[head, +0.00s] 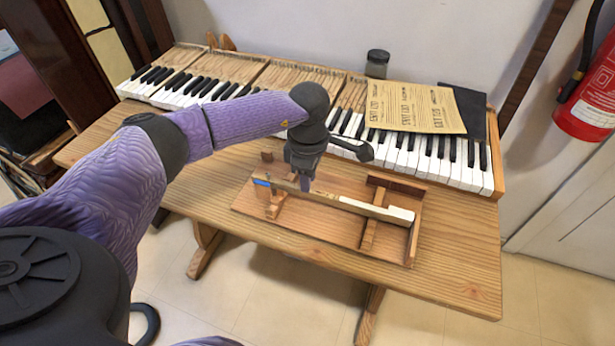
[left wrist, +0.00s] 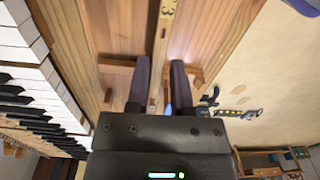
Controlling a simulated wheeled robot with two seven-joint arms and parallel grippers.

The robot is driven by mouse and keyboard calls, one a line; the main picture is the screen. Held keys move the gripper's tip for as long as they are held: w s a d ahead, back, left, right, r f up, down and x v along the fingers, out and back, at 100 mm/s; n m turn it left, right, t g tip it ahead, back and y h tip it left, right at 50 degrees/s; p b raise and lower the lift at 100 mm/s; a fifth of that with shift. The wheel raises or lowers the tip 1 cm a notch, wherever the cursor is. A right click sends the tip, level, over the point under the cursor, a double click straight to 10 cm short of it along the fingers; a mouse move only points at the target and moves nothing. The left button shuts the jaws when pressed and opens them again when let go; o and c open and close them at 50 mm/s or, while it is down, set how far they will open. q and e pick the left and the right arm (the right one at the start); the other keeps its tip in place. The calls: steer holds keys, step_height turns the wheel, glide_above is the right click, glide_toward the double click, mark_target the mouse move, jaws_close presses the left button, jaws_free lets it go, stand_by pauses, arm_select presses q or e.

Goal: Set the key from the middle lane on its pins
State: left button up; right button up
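A wooden piano key (head: 345,201) with a white front end (head: 400,212) lies lengthwise over the cross rails of a wooden tray (head: 340,238) on the table. My left gripper (head: 305,183) points down over the key's rear half. In the left wrist view my left gripper's two dark fingers (left wrist: 160,88) stand apart, one on each side of the bare wooden key (left wrist: 160,50), which bears a number. The fingers look open around the key; contact is hard to tell. The keyboard (head: 430,160) runs behind the tray, partly hidden by my arm. My right gripper is not seen.
Printed sheets (head: 412,107) and a dark folder (head: 466,110) lie over the keyboard's right part. A small jar (head: 377,64) stands behind it. The wooden table (head: 450,260) is clear right of the tray. A red extinguisher (head: 590,110) hangs at the right.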

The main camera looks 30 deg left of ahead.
arm_select(q)
steer(key=shift+r, duration=0.15)
steer(key=o, duration=0.6)
steer(key=shift+c, duration=0.2)
steer(key=shift+r+p, duration=0.45)
steer(key=shift+r, duration=0.15)
step_height(320, 180, up, 4)
steer(key=p, duration=0.3)
steer(key=shift+f, duration=0.1)
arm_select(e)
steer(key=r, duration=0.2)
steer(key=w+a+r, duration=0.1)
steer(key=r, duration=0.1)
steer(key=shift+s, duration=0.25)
